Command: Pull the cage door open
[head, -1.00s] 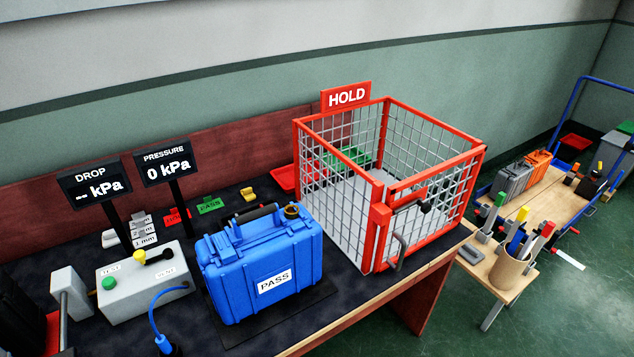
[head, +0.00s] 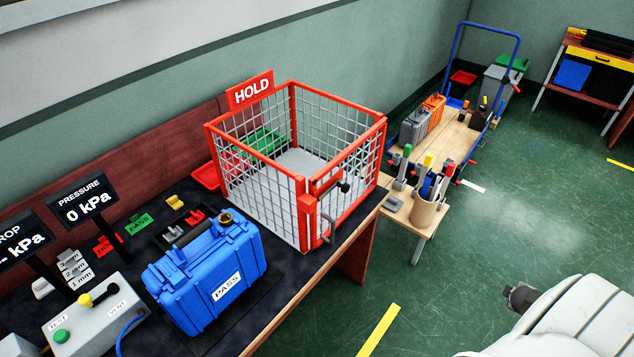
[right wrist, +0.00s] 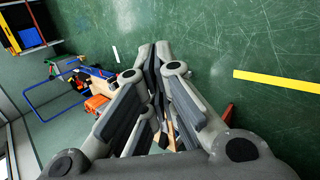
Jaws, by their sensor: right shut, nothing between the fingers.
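The cage (head: 301,184) is a red-framed wire mesh box with a HOLD sign (head: 250,90), standing on the dark workbench. Its door (head: 355,180) is the front right mesh panel and looks shut against the frame. A latch with a black knob (head: 343,187) is at the door's upper left. My right gripper (right wrist: 155,52) is shut and empty in the right wrist view, over the green floor. My pale right arm enters the head view at lower right, well apart from the cage. My left gripper is out of view.
A blue PASS case (head: 205,272) stands left of the cage. The green floor (head: 530,210) is open at right.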

